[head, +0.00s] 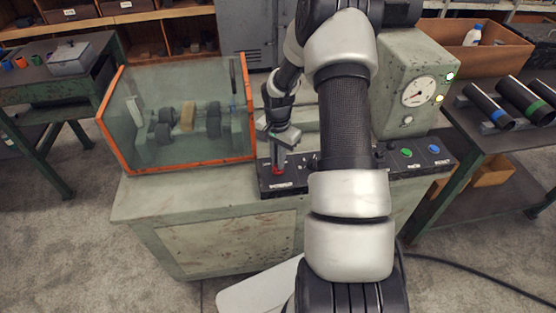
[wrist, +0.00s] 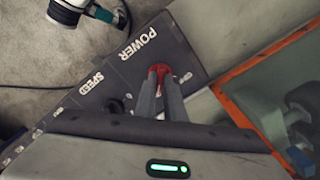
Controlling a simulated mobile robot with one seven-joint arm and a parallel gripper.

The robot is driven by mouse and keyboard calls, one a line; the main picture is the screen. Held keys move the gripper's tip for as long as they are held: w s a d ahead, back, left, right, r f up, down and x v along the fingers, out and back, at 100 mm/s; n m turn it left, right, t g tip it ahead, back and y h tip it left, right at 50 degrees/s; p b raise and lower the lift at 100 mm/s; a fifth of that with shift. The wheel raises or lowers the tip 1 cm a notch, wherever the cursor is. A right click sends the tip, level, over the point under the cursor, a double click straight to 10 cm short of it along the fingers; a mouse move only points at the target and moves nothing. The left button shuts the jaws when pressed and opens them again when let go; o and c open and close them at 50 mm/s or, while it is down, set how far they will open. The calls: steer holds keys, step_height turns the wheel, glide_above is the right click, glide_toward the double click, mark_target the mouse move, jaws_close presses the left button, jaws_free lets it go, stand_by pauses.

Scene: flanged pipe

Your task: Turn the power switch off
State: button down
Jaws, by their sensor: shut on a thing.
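The power switch (wrist: 160,70) is a red knob on the dark control panel, close to the white POWER label. In the wrist view both fingers of my gripper (wrist: 160,88) reach down to it and are shut on it; the fingers hide part of the knob. In the head view my gripper (head: 279,160) points down at the left end of the control panel (head: 300,186), and only a little red of the switch (head: 277,171) shows below the fingertips. Which way the switch is turned cannot be told.
A glass guard with an orange frame (head: 250,105) stands just left of my gripper. A black knob (wrist: 115,106) sits by the SPEED label. Green (head: 407,153) and blue buttons (head: 433,149) are on the panel's right. A gauge housing (head: 418,91) stands behind; my arm hides the panel's middle.

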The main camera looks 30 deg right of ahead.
steer(key=shift+n, duration=0.3)
steer(key=n+b, duration=0.1)
steer(key=n, duration=0.3)
steer(key=n+b, duration=0.1)
steer(key=n, duration=0.4)
steer(key=shift+n, duration=0.4)
steer(key=n, duration=0.3)
steer(key=shift+n, duration=2.2)
steer(key=c, duration=1.8)
jaws_free()
steer(key=shift+c, duration=0.2)
steer(key=shift+r, duration=0.1)
step_height(320, 180, up, 17)
steer(key=shift+r+p, duration=0.15)
steer(key=shift+p, duration=0.25)
